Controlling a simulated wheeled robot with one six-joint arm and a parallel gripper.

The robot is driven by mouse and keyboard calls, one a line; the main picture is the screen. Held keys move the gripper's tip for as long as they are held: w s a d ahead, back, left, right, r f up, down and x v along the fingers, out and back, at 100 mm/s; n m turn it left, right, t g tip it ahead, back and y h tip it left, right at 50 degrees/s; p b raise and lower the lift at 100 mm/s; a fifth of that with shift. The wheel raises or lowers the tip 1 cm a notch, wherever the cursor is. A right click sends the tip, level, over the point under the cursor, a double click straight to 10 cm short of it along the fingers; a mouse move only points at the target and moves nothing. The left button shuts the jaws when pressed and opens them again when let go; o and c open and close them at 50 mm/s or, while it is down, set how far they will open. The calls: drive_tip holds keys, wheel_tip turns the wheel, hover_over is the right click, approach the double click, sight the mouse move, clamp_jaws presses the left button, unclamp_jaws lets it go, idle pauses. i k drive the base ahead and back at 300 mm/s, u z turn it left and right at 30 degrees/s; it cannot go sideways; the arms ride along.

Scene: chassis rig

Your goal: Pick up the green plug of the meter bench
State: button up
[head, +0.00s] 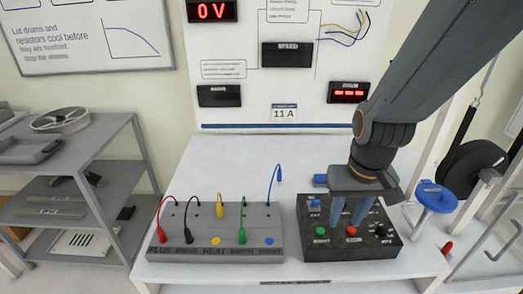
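The green plug (242,236) is upright at the front of the grey meter bench block (200,251), on a short green lead. It stands between the yellow lead and the blue lead. My gripper (348,220) is to the right of it, pointing down over the dark control box (322,249). Its two blue-grey fingers are apart with nothing seen between them. The fingers hide part of the box's top, and I cannot tell whether they touch it.
Red (163,236), black (188,235) and yellow (219,210) leads stand left of the green plug. A blue lead (279,173) rises on its right. The box has green (321,231) and red (351,231) buttons.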

sight(242, 233)
drive_tip(key=k, duration=1)
drive_tip(key=u, duration=1.65)
drive_tip(key=i, duration=1.05)
drive_tip(key=z, duration=2.2)
